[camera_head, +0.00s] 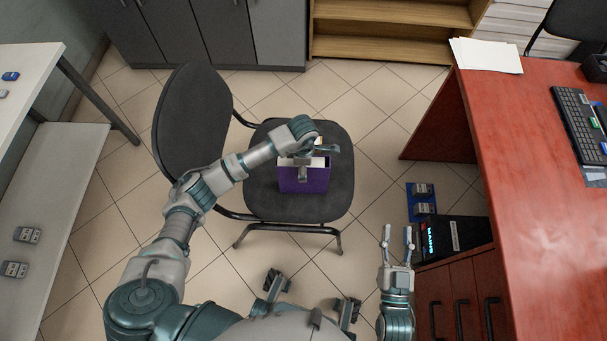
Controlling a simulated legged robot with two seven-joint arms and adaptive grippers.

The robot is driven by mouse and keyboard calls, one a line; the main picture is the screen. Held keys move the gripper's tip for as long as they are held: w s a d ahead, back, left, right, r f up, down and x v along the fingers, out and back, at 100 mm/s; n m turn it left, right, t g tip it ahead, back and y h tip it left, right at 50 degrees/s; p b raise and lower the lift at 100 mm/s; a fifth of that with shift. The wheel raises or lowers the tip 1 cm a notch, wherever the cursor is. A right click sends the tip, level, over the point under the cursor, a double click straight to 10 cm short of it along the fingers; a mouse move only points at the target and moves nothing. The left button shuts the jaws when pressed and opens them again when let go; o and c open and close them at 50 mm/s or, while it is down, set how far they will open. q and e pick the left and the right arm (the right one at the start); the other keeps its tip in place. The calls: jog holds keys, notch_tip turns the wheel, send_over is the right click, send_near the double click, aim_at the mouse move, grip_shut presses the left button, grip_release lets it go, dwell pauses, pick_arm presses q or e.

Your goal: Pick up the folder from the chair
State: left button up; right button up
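The purple folder (304,183) stands on the seat of the dark grey chair (268,200), with a light strip along its top edge. My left arm reaches over the chair from the left, and my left gripper (303,164) is right at the folder's top. One finger shows in front of the folder's near face; the other is hidden by the hand, so I cannot tell whether it grips. My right gripper (397,243) is open and empty, its two fingers apart, low over the floor beside the red desk (545,220).
A white table with a lower shelf (70,190) is at the left. Grey cabinets (210,35) and a wooden shelf (390,30) stand at the back. A black computer case (455,238) is by the desk. Tiled floor is free between chair and desk.

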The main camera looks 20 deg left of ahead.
pick_arm(q)
grip_shut()
